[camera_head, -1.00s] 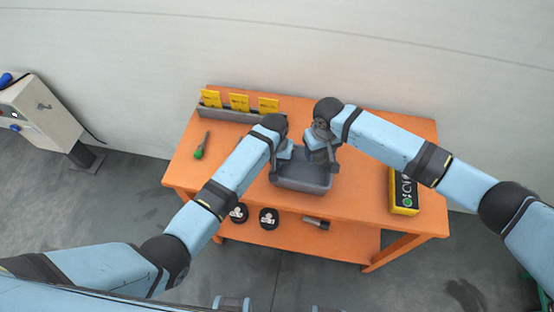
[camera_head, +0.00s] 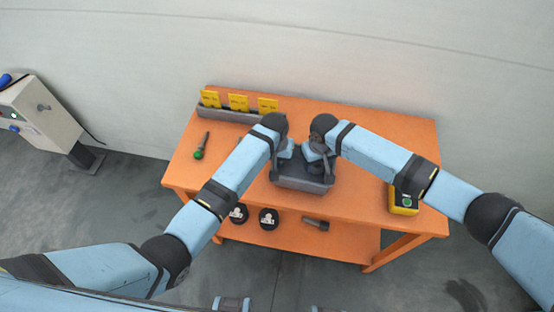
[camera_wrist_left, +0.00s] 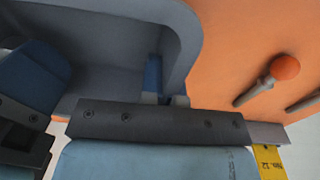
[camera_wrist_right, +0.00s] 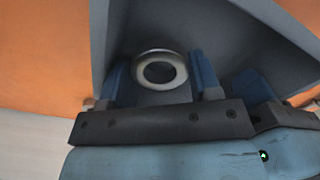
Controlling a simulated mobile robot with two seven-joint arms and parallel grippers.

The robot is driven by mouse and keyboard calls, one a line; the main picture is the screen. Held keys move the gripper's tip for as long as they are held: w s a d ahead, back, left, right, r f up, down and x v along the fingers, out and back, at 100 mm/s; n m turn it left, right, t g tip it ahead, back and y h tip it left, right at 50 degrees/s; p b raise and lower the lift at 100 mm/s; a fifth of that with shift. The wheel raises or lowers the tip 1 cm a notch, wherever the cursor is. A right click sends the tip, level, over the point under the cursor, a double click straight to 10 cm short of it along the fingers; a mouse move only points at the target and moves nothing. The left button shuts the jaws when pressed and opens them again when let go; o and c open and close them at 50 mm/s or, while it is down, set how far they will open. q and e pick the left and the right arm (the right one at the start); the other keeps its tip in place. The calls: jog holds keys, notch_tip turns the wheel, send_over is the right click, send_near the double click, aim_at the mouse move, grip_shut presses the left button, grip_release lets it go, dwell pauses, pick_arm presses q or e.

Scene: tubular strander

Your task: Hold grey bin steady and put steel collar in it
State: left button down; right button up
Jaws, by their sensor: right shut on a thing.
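The grey bin (camera_head: 300,184) stands on the orange table near its front edge. My left gripper (camera_wrist_left: 168,98) is at the bin's rim, with the bin wall (camera_wrist_left: 185,45) close between its fingers. My right gripper (camera_wrist_right: 161,85) reaches down inside the bin, shut on the steel collar (camera_wrist_right: 160,70), a pale ring between its two blue fingers. The bin floor shows behind the collar; I cannot tell whether they touch. In the head view the wrists hide the collar and part of the bin.
A green-tipped tool (camera_head: 200,147) lies at the left of the orange table (camera_head: 400,135). A grey rack (camera_head: 230,114) with yellow cards stands at the back left. A yellow box (camera_head: 403,202) is at the right. Two black round parts (camera_head: 268,218) lie on the lower shelf.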

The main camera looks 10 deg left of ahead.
pick_arm(q)
jog(key=shift+s+a+f, duration=0.25)
jog(key=shift+a+f, duration=0.05)
pick_arm(e)
jog(key=o, duration=1.1)
jog(key=shift+w+d+r, duration=0.1)
jog(key=shift+w, duration=0.05)
pick_arm(q)
jog(key=shift+a+f, duration=0.1)
pick_arm(e)
jog(key=shift+o, duration=0.2)
jog(key=shift+w+d, duration=0.1)
jog(key=shift+d, duration=0.15)
jog(key=shift+r, duration=0.1)
notch_tip(320, 180, up, 11)
jog(key=shift+a, duration=0.45)
pick_arm(q)
jog(key=shift+d, duration=0.2)
pick_arm(e)
jog(key=shift+s+r, duration=0.2)
jog(key=shift+r, duration=0.3)
